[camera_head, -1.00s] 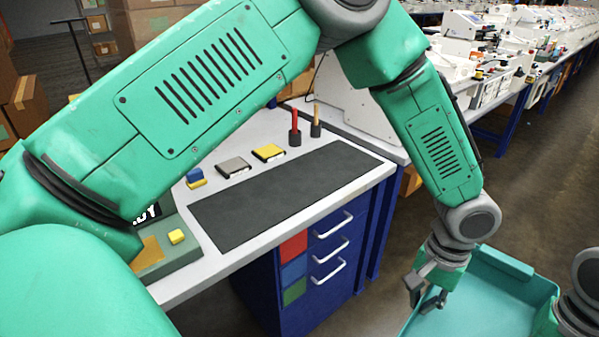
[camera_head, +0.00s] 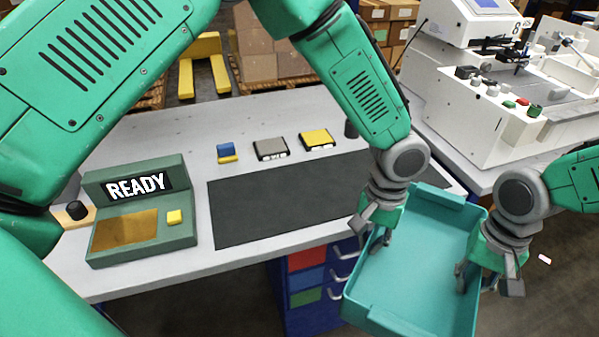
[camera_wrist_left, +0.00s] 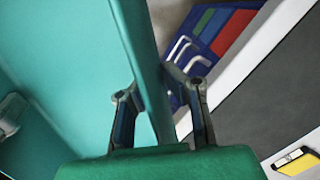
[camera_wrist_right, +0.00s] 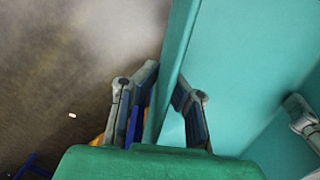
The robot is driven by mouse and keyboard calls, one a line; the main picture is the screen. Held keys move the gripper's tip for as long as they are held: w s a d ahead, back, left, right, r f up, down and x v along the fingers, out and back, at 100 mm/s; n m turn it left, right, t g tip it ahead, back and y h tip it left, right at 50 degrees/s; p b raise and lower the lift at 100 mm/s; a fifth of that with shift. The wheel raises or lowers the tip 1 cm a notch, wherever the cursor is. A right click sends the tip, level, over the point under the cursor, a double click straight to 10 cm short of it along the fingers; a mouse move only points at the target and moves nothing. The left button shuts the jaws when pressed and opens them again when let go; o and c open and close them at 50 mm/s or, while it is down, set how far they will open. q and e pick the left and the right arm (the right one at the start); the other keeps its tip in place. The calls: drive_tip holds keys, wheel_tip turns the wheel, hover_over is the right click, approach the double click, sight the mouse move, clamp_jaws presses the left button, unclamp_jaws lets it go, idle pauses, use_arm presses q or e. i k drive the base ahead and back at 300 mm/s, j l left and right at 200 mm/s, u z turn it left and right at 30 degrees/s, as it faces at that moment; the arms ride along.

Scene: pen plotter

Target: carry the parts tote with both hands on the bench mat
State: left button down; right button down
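The teal parts tote (camera_head: 405,275) is an open, empty-looking box held in the air at the bench's front right, partly overlapping the mat's right end in the head view. My left gripper (camera_head: 374,228) is shut on its left wall; in the left wrist view the fingers (camera_wrist_left: 160,95) straddle that wall. My right gripper (camera_head: 480,272) is shut on the right wall, and the right wrist view shows its fingers (camera_wrist_right: 165,95) on both sides of it. The dark bench mat (camera_head: 275,200) lies flat and bare on the bench, its right end hidden by my left arm and the tote.
A green console reading READY (camera_head: 135,210) stands left of the mat. A blue-and-yellow block (camera_head: 228,152), a grey box (camera_head: 270,149) and a yellow box (camera_head: 316,140) sit behind it. Drawers (camera_head: 310,275) are under the bench. A white machine (camera_head: 500,100) stands at right.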

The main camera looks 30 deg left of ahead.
sight(335, 191)
drive_tip(key=i+l+u, duration=0.1)
drive_tip(key=i+u, duration=0.15)
drive_tip(key=u, duration=0.15)
drive_tip(key=i+l+u, duration=0.15)
drive_tip(key=u, duration=0.25)
drive_tip(key=i+l+u, duration=0.35)
drive_tip(key=j, duration=0.1)
